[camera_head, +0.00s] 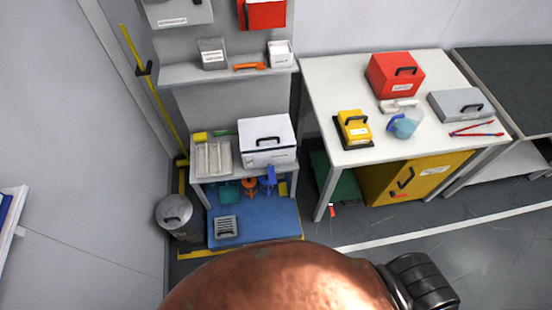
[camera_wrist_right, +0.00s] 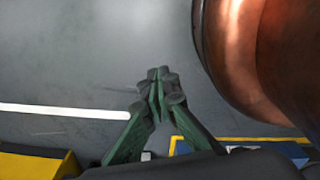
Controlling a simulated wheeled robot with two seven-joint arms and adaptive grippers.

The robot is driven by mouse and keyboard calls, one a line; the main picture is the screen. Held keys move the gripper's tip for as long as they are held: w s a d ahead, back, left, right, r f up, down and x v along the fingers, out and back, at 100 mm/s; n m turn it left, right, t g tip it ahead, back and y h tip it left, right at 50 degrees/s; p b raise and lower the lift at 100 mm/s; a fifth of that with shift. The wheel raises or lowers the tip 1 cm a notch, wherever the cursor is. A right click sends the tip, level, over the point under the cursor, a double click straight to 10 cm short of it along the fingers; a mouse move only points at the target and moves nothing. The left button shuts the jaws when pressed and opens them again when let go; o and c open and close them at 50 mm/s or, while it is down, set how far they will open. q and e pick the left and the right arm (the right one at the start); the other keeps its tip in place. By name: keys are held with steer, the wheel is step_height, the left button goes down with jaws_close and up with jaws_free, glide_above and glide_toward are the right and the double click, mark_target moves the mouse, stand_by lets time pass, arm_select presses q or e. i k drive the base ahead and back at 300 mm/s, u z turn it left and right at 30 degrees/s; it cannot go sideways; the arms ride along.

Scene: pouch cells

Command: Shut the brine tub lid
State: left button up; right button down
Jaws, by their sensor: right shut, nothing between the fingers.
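A white tub (camera_head: 270,158) with a dark-edged white lid (camera_head: 266,131) and a black handle stands on the small grey table, and looks like the brine tub. The lid lies over the tub's top; I cannot tell from here whether it is fully down. My right gripper (camera_wrist_right: 158,92) shows in the right wrist view, its green fingers together and empty above the grey floor. It is apart from the tub, which I do not make out in that view. My left gripper is in neither view.
Beside the tub is a pale ribbed tray (camera_head: 213,158). A grey bin (camera_head: 175,214) and a blue mat (camera_head: 258,224) are on the floor. The white table (camera_head: 345,92) at right holds a red case (camera_head: 394,75) and other items. My copper-coloured arm fills the bottom.

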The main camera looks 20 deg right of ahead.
mark_target(273, 131)
steer(key=z, duration=0.1)
steer(key=k, duration=0.45)
steer(key=u, duration=0.8)
steer(key=i, duration=1)
steer(key=z, duration=0.6)
